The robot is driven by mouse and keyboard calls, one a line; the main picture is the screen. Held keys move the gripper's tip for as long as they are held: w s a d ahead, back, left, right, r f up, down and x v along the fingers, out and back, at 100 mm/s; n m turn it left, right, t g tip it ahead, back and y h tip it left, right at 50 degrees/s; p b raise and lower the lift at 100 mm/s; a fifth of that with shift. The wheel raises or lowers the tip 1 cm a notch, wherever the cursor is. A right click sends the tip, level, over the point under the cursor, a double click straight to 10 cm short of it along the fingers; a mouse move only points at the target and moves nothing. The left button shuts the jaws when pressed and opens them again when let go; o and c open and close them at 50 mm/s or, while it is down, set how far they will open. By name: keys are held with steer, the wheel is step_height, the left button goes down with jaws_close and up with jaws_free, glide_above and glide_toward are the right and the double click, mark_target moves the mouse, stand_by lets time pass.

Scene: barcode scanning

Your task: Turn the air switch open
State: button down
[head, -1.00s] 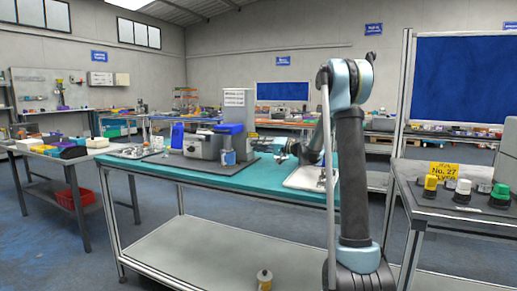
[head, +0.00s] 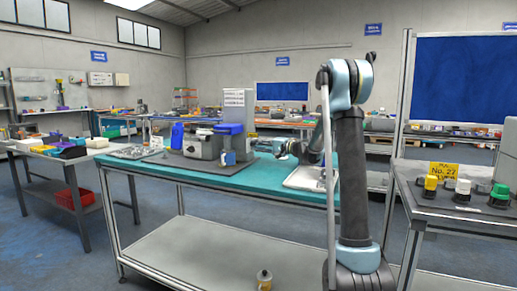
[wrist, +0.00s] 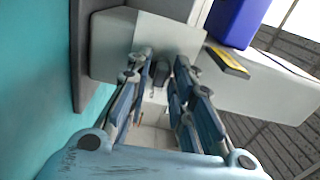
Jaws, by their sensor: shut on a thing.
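The air switch appears in the wrist view as a small dark grey lever (wrist: 164,72) in front of a light grey block (wrist: 150,35). My gripper (wrist: 162,85) is shut on this lever, with a blue-grey finger on either side of it. The fingers hide part of the lever, so its turn angle is unclear. In the head view my gripper (head: 283,148) points left toward the grey machine (head: 203,146) on the teal-topped bench (head: 150,168). The switch is too small to make out there.
A blue bin shows at the top of the wrist view (wrist: 238,18), with a dark yellow-edged piece (wrist: 228,62) beside it. A white tray (head: 302,178) lies at the bench's right end.

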steer(key=shift+f+m, duration=0.15)
steer(key=shift+m, duration=0.25)
steer(key=c, duration=1.7)
jaws_free()
steer(key=shift+d, duration=0.1)
steer(key=v, duration=1.1)
steer(key=shift+d, duration=0.3)
steer(key=shift+s+d, duration=0.1)
steer(key=shift+d, duration=0.05)
steer(key=shift+s, duration=0.1)
